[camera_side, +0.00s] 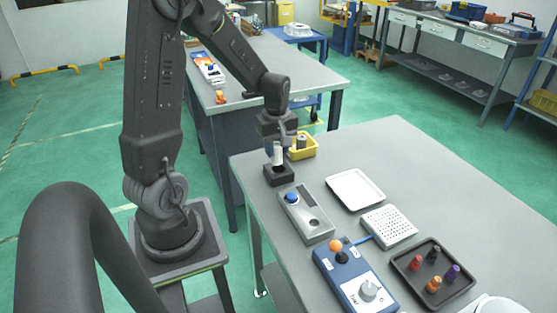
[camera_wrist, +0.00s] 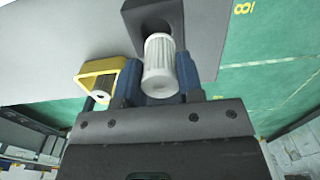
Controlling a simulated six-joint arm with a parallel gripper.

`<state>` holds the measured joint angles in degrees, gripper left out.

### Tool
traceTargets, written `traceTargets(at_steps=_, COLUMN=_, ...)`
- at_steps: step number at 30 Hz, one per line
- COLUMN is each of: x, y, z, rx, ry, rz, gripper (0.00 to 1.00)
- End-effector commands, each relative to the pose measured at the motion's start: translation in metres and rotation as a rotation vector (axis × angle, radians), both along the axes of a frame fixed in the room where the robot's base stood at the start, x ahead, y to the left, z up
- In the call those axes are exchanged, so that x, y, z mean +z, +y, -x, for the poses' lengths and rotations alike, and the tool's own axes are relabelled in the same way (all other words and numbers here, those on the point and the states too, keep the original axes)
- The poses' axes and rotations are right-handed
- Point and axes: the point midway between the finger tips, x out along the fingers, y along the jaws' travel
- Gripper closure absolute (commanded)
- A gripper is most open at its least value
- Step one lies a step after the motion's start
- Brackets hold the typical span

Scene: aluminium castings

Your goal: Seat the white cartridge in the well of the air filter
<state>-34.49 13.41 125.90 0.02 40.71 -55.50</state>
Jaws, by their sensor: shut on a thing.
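The white cartridge (camera_side: 277,155) is upright in my gripper (camera_side: 278,150), above the dark block of the air filter (camera_side: 279,176) near the table's far left corner. In the wrist view, the ribbed white cartridge (camera_wrist: 159,68) sits between the blue fingers of my gripper (camera_wrist: 160,78), which are shut on it. The air filter (camera_wrist: 200,30) shows beyond it as a dark grey block, with part of the dark round well (camera_wrist: 155,24) visible past the cartridge's far end. I cannot tell whether the cartridge's lower end touches the well.
A yellow bin (camera_side: 303,147) holding a grey cylinder stands close behind the filter; it also shows in the wrist view (camera_wrist: 98,72). A grey box with a blue knob (camera_side: 306,214) is in front. A white tray (camera_side: 355,190) lies to the right. The far right table area is clear.

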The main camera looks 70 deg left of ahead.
Motion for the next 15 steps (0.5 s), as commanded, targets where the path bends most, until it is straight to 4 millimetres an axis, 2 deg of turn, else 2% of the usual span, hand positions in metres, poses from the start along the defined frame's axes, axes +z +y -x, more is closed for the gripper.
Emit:
traceTargets(at_steps=4, x=-0.009, y=-0.004, z=-0.004, rx=0.001, ry=0.003, rz=0.002, gripper=0.88)
traceTargets(at_steps=10, x=-0.037, y=-0.003, z=-0.004, rx=0.001, ry=0.004, rz=0.003, gripper=0.88)
traceTargets(at_steps=15, x=-0.044, y=-0.003, z=-0.004, rx=0.001, ry=0.0, rz=0.0, gripper=0.88)
